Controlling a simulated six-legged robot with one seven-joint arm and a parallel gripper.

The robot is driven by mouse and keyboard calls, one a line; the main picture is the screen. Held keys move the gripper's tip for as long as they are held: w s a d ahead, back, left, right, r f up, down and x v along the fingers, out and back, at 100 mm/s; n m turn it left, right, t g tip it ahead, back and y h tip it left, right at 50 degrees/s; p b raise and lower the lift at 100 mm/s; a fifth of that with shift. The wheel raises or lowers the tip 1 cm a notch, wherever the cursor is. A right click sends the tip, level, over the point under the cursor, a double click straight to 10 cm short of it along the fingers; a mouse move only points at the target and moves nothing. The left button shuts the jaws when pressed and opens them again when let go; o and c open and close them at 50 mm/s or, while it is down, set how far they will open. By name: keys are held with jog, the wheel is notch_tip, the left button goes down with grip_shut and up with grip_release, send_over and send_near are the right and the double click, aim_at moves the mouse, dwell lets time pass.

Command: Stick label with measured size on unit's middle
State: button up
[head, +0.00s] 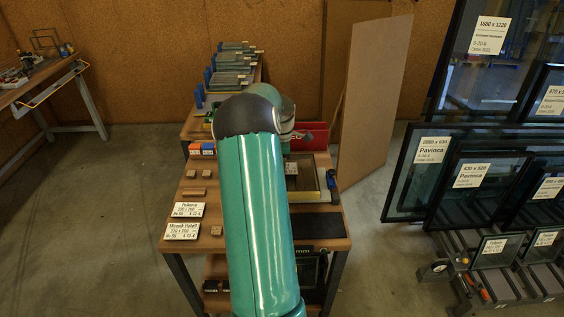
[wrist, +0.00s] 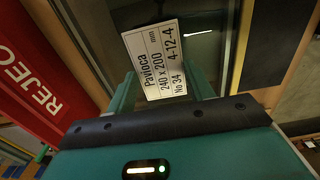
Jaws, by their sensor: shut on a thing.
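My gripper (wrist: 163,88) shows in the wrist view, its two teal fingers shut on a white label (wrist: 157,58). The label reads Pavloca, 240 x 200 mm, 4-12-4, No 34. It lies over part of the framed glass unit (wrist: 208,48); I cannot tell whether it touches the glass. In the head view the unit (head: 303,182) lies on the workbench, partly hidden behind my teal arm. A small part of the label (head: 291,168) shows beside the arm. The gripper itself is hidden there.
Two other labels (head: 188,210) (head: 181,231) and small wooden blocks (head: 191,192) lie on the bench's left side. A red REJECT box (head: 312,135) stands behind the unit. Racked glass units (head: 471,172) stand right. A tall board (head: 372,100) leans behind.

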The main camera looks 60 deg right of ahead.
jog(key=shift+f, duration=0.7)
dwell(0.6)
jog(key=o, duration=1)
jog(key=shift+r, duration=0.1)
notch_tip(320, 180, up, 14)
jog(key=shift+f, duration=0.2)
